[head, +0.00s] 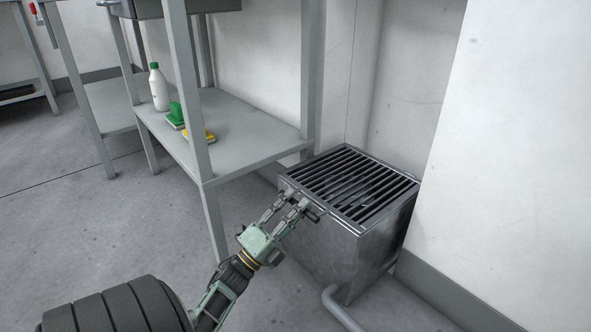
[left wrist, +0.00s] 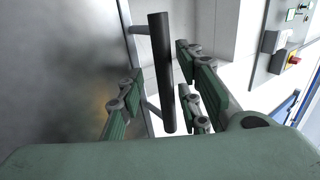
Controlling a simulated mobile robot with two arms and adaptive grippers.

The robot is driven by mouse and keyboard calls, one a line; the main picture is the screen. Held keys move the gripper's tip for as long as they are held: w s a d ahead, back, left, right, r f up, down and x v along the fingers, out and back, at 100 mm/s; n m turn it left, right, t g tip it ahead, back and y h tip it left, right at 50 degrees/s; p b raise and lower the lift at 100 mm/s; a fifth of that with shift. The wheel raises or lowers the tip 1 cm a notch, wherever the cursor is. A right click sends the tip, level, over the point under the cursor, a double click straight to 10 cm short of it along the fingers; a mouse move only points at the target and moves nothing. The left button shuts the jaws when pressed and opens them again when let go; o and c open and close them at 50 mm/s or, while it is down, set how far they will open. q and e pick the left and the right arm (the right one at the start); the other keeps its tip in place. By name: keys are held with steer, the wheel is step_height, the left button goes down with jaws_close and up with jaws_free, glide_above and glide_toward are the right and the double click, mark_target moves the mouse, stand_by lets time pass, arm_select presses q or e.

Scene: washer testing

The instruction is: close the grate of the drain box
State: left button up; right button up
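The drain box (head: 340,258) is a dark metal box standing by the wall in the head view. Its slatted grate (head: 352,183) lies across the top and looks flat, level with the rim. My left gripper (head: 296,203) is at the box's near left upper edge, by a small dark handle (head: 312,216). In the left wrist view the handle is a black bar (left wrist: 161,70) on two thin posts on a metal face. It sits between the spread fingers of my left gripper (left wrist: 160,95), with gaps showing on both sides. My right gripper is not in view.
A grey metal shelf table (head: 240,150) stands left of the box, holding a white bottle (head: 158,88), a green sponge (head: 176,113) and a yellow sponge (head: 208,136). A pipe (head: 342,312) runs along the floor from the box. Walls stand behind and right.

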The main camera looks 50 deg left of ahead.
arm_select(q)
steer(key=shift+r, duration=0.5)
step_height(320, 180, up, 9)
steer(key=shift+r, duration=0.1)
steer(key=s+f+b, duration=0.4)
steer(key=f, duration=0.4)
steer(key=shift+s+f, duration=0.15)
steer(key=shift+f, duration=0.05)
stand_by(0.7)
